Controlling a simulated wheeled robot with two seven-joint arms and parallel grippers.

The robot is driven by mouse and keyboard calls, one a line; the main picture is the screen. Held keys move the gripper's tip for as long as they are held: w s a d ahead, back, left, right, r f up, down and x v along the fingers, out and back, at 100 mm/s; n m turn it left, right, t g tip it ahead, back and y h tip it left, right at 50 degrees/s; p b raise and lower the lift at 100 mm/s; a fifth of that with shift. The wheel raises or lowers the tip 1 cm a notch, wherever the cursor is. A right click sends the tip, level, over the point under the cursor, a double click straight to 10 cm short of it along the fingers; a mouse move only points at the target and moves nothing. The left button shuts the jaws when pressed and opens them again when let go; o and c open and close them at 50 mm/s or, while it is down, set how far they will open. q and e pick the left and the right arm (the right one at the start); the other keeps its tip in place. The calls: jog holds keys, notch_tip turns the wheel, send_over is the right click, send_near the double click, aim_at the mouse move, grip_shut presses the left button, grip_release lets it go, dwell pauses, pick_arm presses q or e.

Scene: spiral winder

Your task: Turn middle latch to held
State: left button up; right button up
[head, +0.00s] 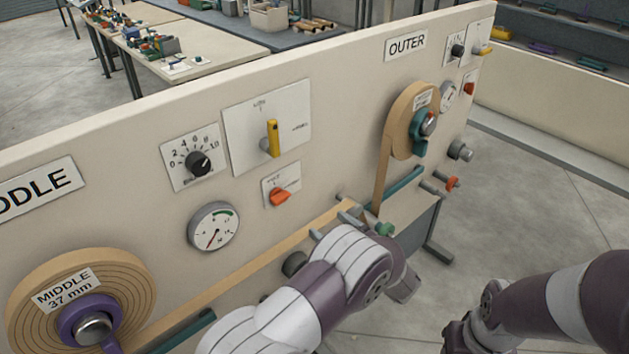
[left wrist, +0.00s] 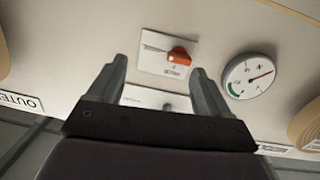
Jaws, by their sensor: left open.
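The middle latch (head: 281,194) is a small orange handle on a white plate in the middle section of the panel. In the head view it lies aslant; its plate lettering is too small to read. It also shows in the left wrist view (left wrist: 180,55), where the picture is upside down. My left gripper (left wrist: 160,85) is open and empty, its two fingers apart. The latch appears beyond the fingertips, between them and nearer the right one, with no visible contact. In the head view my left arm crosses the lower middle and its fingers cannot be made out. My right gripper is not visible.
Near the latch are a yellow lever (head: 272,138), a black dial knob (head: 198,163) and a round gauge (head: 213,226). A tan strip (head: 240,274) runs from the middle roll (head: 35,297) behind my left arm. The outer section's roll (head: 402,122) stands to the right.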

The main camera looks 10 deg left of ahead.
aim_at(284, 200)
pick_arm(q)
jog(key=s+a+r+y+p, duration=0.1)
jog(key=s+a+r, duration=0.2)
jog(key=a, duration=0.1)
jog(key=shift+g, duration=0.3)
jog(key=p+x, duration=0.1)
jog(key=x, duration=0.3)
jog(key=w+d+p+x, duration=0.1)
jog(key=x, duration=0.1)
jog(key=shift+w+a+f+p, duration=0.15)
jog(key=shift+w+a+p, duration=0.2)
jog(key=x, duration=0.3)
jog(key=shift+s+a+p, duration=0.1)
jog(key=shift+s+p, duration=0.1)
jog(key=shift+p, duration=0.2)
jog(key=shift+a, duration=0.45)
jog(key=shift+w+d, duration=0.1)
jog(key=shift+w, duration=0.2)
jog(key=shift+w+f, duration=0.1)
jog(key=shift+c, duration=0.9)
jog(key=c, duration=0.9)
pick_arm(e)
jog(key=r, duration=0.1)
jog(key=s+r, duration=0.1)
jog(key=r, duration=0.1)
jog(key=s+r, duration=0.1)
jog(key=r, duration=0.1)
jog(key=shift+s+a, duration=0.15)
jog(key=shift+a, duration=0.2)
